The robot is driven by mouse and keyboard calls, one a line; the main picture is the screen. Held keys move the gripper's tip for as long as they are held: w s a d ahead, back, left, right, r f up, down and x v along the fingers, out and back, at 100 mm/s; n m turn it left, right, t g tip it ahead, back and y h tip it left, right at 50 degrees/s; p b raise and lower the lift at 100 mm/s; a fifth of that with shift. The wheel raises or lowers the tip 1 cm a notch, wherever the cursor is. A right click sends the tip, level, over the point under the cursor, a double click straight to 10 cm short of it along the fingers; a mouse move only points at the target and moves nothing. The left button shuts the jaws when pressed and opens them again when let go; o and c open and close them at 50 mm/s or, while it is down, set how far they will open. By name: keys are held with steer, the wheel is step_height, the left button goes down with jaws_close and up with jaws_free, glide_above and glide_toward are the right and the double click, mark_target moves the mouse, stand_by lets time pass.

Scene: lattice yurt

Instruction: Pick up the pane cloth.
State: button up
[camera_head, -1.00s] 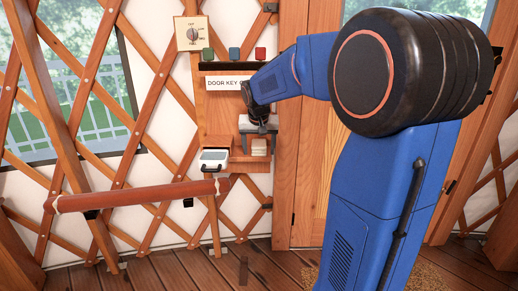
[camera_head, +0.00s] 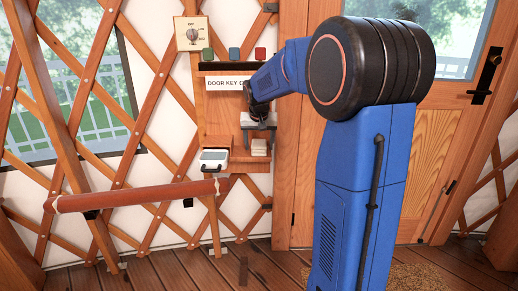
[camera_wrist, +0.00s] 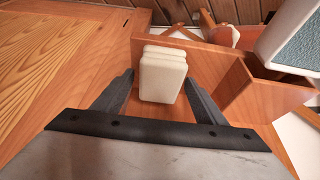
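The pane cloth is most likely the folded cream stack (camera_wrist: 163,78) on a small wooden shelf in the wrist view. In the head view it (camera_head: 259,147) shows just below my gripper (camera_head: 258,128). In the wrist view my gripper (camera_wrist: 158,80) is open, with one dark finger on each side of the cloth. The space between the fingers is wider than the cloth, and gaps show on both sides. I cannot tell how far the fingertips are above the shelf.
A white box with a teal face (camera_wrist: 295,40) stands beyond a wooden divider (camera_wrist: 242,92) to the right. The same box (camera_head: 213,159) is left of the cloth in the head view. A wooden door (camera_head: 440,170) is to the right, and a red-brown rail (camera_head: 135,194) crosses the lower left.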

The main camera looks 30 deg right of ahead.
mark_target(259, 143)
steer(key=c, duration=0.9)
steer(key=shift+s+r, duration=0.2)
steer(key=shift+r, duration=0.25)
step_height(259, 143, up, 6)
steer(key=shift+r, duration=0.15)
steer(key=s+a, duration=0.2)
steer(key=s, duration=0.7)
steer(key=s+a, duration=0.3)
steer(key=s, duration=0.7)
steer(key=shift+a, duration=0.25)
